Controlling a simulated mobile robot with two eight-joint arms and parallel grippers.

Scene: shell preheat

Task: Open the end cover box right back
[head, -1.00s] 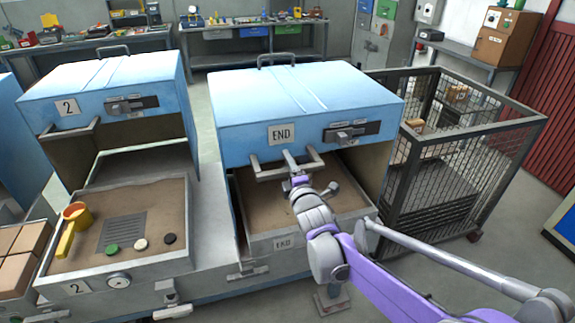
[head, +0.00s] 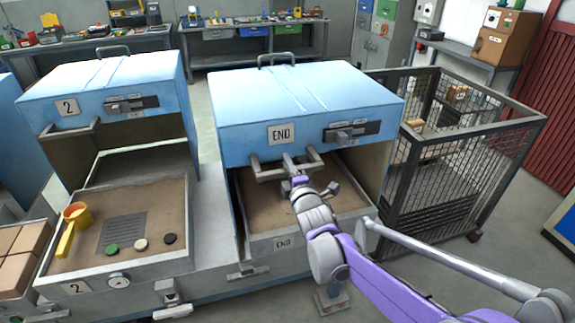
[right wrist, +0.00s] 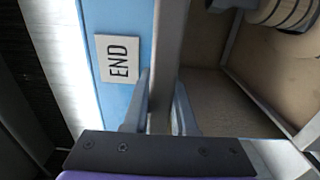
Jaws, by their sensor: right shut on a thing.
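My right gripper (head: 288,157) is shut on the middle of this handle. In the right wrist view, my right gripper (right wrist: 161,103) has a finger on each side of the handle bar (right wrist: 170,45), beside the END plate (right wrist: 118,59). My left gripper is out of view.
A second blue cover box (head: 105,85), marked 2, stands raised on the left over its own sand tray (head: 150,262), with a yellow cup and several small discs. A dark mesh cage (head: 455,165) stands close on the right. Workbenches line the back. Floor is clear at the lower right.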

